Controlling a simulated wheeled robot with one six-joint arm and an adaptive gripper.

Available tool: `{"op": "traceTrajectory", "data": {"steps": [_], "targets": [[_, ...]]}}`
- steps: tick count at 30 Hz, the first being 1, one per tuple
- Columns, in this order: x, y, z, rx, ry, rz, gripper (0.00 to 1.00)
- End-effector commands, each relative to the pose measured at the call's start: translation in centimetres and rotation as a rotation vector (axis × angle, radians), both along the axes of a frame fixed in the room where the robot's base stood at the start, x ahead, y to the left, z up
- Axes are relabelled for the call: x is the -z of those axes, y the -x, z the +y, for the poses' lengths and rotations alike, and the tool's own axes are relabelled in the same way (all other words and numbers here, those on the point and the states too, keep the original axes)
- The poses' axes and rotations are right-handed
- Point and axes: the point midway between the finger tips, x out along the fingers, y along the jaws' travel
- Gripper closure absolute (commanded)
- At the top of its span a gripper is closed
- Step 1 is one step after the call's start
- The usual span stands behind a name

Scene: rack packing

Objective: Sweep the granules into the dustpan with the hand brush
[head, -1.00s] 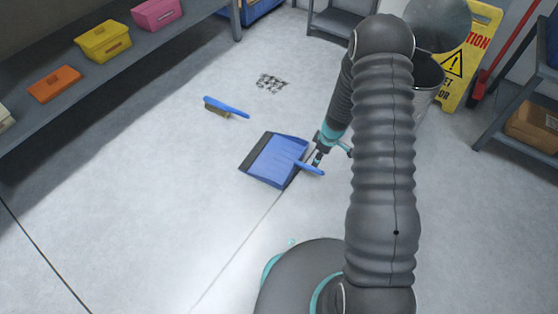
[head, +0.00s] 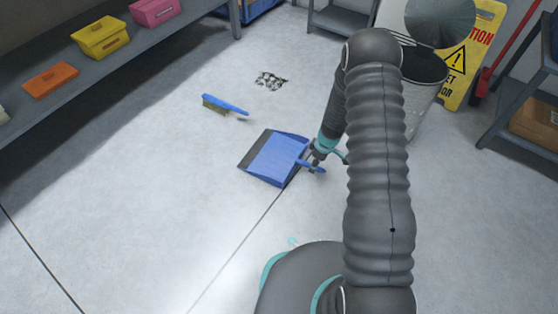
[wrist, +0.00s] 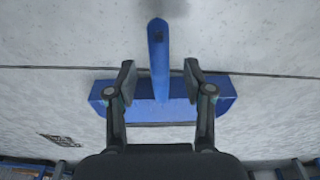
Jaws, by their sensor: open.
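The blue dustpan (head: 274,158) lies on the floor with its dark lip facing left. It also shows in the wrist view (wrist: 160,110), its handle (wrist: 158,50) running between my two fingers. My gripper (wrist: 160,72) is open, one finger on each side of the handle, with gaps showing. In the head view my gripper (head: 314,163) is at the dustpan's handle, partly hidden by my arm. The blue hand brush (head: 225,105) with tan bristles lies on the floor beyond the dustpan. The dark granules (head: 270,81) lie in a small patch farther back.
A shelf with orange (head: 50,79), yellow (head: 100,37) and pink (head: 154,12) bins runs along the left. A grey bin (head: 424,95) and a yellow caution sign (head: 468,55) stand at the right. The floor around the brush and granules is clear.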

Motion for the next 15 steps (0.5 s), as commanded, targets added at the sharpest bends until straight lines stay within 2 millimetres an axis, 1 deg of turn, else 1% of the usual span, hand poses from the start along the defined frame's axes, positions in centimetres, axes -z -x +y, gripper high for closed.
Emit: {"op": "traceTrajectory", "data": {"steps": [1,2,9,15], "targets": [[1.1,-0.1,0.1,-0.001,0.000,0.000,0.48],[1.0,-0.1,0.1,0.000,-0.001,0.001,0.48],[2.2,-0.2,0.3,0.000,0.000,0.000,0.48],[2.3,-0.2,0.3,0.000,0.001,-0.001,0.48]]}}
